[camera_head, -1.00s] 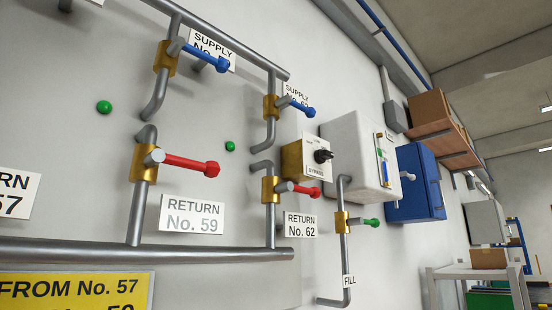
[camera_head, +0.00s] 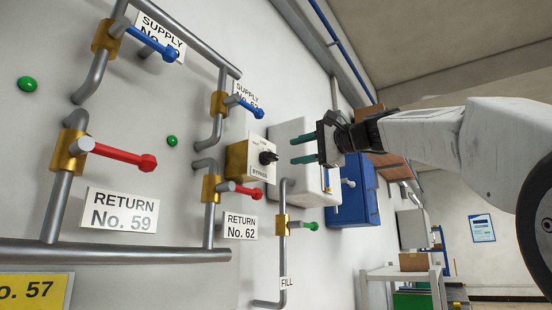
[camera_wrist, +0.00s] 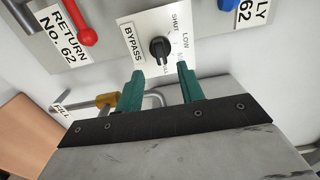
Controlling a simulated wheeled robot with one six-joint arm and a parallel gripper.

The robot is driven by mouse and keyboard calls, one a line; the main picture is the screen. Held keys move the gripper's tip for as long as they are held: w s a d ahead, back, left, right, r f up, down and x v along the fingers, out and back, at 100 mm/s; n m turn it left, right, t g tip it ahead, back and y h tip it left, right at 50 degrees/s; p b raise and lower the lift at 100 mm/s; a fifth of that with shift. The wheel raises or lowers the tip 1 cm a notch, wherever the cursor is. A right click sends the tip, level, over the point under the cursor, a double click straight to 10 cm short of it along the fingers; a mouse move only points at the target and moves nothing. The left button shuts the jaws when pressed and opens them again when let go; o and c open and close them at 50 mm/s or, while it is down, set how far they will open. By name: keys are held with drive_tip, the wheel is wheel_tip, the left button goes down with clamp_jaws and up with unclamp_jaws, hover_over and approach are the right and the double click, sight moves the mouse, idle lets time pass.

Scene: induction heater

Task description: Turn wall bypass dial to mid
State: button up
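The bypass dial is a black knob (camera_head: 268,157) on a white plate marked BYPASS (camera_head: 257,160), on the front of a brass-coloured box (camera_head: 237,160). In the wrist view the knob (camera_wrist: 160,48) is near the top middle, with SHUT and LOW printed to its right and further marks partly hidden by a finger. I cannot tell for sure which mark it points at. My gripper (camera_head: 293,150) is open, with its two green fingers apart and pointing at the plate. In the wrist view the fingertips (camera_wrist: 160,70) lie either side of the knob and just below it, apparently not touching it.
A red-handled RETURN No. 62 valve (camera_head: 246,192) and a blue-handled supply valve (camera_head: 250,108) sit close to the box. A green-handled FILL valve (camera_head: 308,226) is below. A white box (camera_head: 290,135) and a blue box (camera_head: 358,205) stand out from the wall beyond.

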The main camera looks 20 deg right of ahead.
sight(275, 156)
drive_tip(key=x, duration=0.7)
drive_tip(key=shift+w+a, duration=0.15)
clamp_jaws()
